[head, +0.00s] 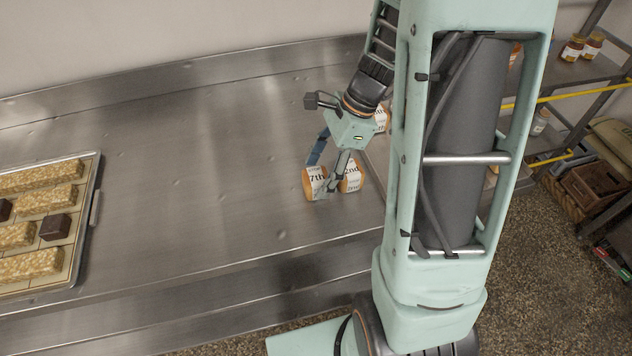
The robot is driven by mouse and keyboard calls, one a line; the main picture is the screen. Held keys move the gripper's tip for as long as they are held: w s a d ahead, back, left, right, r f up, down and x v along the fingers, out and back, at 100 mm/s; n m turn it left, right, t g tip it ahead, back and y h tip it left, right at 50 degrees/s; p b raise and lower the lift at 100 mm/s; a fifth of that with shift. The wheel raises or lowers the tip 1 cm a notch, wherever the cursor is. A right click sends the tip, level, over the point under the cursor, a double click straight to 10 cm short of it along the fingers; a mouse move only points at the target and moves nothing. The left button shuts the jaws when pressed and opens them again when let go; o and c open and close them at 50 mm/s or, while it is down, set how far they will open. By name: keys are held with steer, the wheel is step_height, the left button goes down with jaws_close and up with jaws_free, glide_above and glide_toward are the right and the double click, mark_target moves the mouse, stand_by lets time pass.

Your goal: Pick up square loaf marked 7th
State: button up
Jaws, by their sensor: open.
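The square loaf marked 7th (314,181) sits on the steel counter, with an orange-brown crust and a white label band. A similar loaf marked 2nd (352,174) stands close beside it on the right. My gripper (326,178) is open and low over the counter, pointing down at the 7th loaf. One finger is behind or at the loaf's upper left, and the other is between the two loaves. Whether the fingers touch the loaf cannot be told. Part of the 7th loaf is hidden by the gripper.
Another labelled loaf (382,118) shows partly behind my arm. A tray (88,222) of bars and dark blocks lies at the left. The steel counter (200,190) between is clear. Shelves with jars (573,46) and a crate (594,186) stand at the right.

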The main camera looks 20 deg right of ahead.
steer(key=shift+x, duration=1.1)
steer(key=c, duration=1.3)
steer(key=shift+o, duration=0.2)
